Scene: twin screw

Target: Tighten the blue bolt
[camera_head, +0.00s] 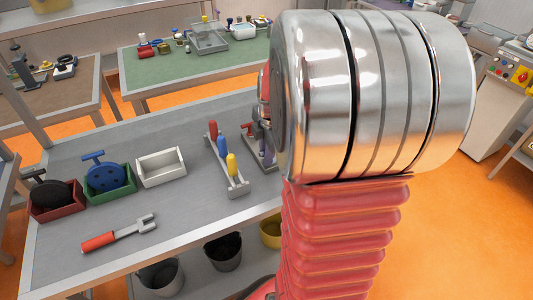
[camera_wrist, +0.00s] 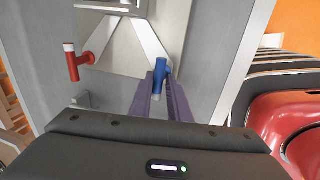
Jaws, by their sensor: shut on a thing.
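In the wrist view, the blue bolt (camera_wrist: 162,68) stands out from a light grey fixture (camera_wrist: 118,45). My gripper (camera_wrist: 161,82) has its purple fingers closed around the blue bolt's handle. The handle's upper end and part of its lower end show between and above the fingers. A red bolt (camera_wrist: 75,64) with a T-shaped handle sits on the fixture to the left, apart from my gripper. In the head view, my arm hides the blue bolt and much of the fixture.
On the grey bench (camera_head: 190,225) are a rack (camera_head: 238,185) of red, blue and yellow-handled tools, a red-handled wrench (camera_head: 118,234), and red (camera_head: 58,211), green (camera_head: 112,190) and white (camera_head: 161,168) boxes. Buckets stand below. The bench front between wrench and rack is clear.

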